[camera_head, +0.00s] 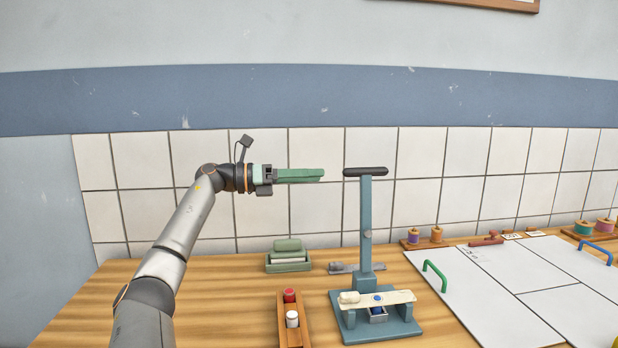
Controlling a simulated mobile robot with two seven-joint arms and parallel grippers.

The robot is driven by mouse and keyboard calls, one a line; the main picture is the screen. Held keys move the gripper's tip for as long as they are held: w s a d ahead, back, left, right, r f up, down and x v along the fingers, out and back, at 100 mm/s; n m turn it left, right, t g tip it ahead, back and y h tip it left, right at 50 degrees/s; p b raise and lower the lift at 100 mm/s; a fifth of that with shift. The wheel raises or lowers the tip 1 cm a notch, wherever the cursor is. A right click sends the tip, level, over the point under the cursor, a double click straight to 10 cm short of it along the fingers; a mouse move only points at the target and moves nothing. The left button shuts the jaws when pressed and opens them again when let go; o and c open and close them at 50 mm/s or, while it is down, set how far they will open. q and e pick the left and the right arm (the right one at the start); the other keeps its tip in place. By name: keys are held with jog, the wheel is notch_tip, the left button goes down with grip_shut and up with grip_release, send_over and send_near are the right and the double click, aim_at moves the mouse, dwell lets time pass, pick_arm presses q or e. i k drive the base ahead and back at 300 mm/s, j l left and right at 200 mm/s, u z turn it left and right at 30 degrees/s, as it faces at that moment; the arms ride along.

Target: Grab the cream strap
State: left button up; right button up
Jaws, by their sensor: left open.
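The cream strap (390,299) appears as a flat cream strip lying across supports on the base of a blue stand (366,225). A blue round knob (377,298) shows at its middle, and its left end looks thick and rounded. My left gripper (320,175) has green fingers and points right. It is open, with nothing seen between the fingers, and is well above the strap and left of the stand's upright. Seen side-on, the gap between its fingers is hard to make out. My right gripper is not in view.
The stand has a dark top bar (365,171) close to my left fingertips. A wooden tray (284,322) with red and white pieces, a green box (288,263) and a grey tool (343,268) stand nearby. A white panelled board (520,290) with handles lies right. Left table wood is clear.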

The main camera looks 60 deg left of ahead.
aim_at(348, 300)
jog(key=k+l, duration=0.15)
jog(key=l, duration=0.15)
jog(key=k+l, duration=0.1)
jog(key=l, duration=0.25)
jog(key=k+l, duration=0.15)
jog(key=l, duration=0.15)
jog(key=k+l, duration=0.15)
jog(key=l, duration=0.15)
